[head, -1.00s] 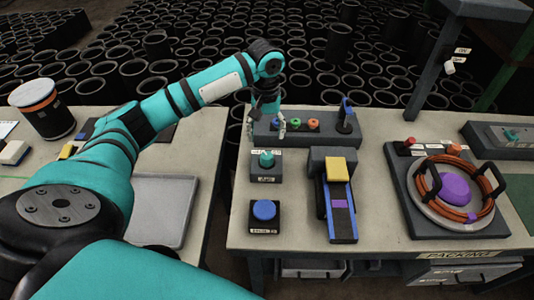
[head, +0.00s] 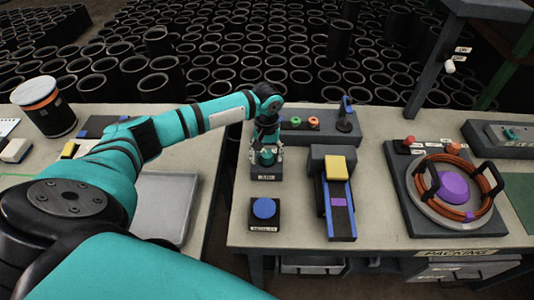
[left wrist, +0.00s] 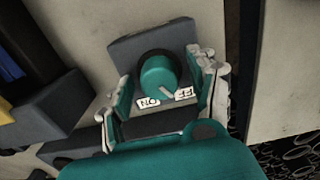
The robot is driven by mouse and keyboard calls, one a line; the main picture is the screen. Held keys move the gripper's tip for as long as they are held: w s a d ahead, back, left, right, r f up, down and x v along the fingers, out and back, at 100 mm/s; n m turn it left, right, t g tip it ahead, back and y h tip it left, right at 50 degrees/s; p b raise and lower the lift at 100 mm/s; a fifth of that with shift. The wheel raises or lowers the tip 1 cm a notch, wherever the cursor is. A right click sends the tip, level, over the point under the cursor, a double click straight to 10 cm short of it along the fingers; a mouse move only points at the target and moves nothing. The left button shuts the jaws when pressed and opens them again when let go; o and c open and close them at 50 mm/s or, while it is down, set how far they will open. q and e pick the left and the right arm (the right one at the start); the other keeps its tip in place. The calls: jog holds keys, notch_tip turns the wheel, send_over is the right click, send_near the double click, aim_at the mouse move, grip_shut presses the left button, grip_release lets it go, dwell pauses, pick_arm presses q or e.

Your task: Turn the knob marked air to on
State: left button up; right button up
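The air knob (head: 267,158) is a round teal knob on a small dark box (head: 266,172) near the left edge of the right-hand table. In the left wrist view the knob (left wrist: 158,74) has a pale pointer line between the ON label (left wrist: 149,102) and the partly covered OFF label (left wrist: 184,93). The line leans toward the OFF side. My left gripper (head: 267,152) is over the box from above. Its fingers are open, one on each side of the knob, and gaps show between them and the knob. My right gripper is not in view.
A blue button box (head: 264,210) stands in front of the knob box. A dark chute with a yellow block (head: 337,167) stands to its right. Behind is a panel with small coloured buttons (head: 314,121). A gap separates the two tables on the left.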

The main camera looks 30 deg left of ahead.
pick_arm(q)
jog(key=c, duration=1)
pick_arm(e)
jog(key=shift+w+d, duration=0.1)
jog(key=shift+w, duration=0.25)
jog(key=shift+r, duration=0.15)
pick_arm(q)
jog(key=shift+r+m+p, duration=0.2)
jog(key=shift+m+p, duration=0.8)
jog(key=shift+p, duration=0.25)
jog(key=m+p, duration=0.2)
jog(key=shift+m, duration=0.3)
jog(key=m+p, duration=0.2)
jog(key=m, duration=0.1)
jog(key=shift+f+m, duration=0.1)
jog(key=shift+m, duration=0.3)
jog(key=shift+m+p, duration=0.5)
jog(key=shift+m, duration=1.3)
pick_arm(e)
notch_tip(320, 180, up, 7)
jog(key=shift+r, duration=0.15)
pick_arm(q)
jog(key=o, duration=1.1)
jog(key=shift+f, duration=0.1)
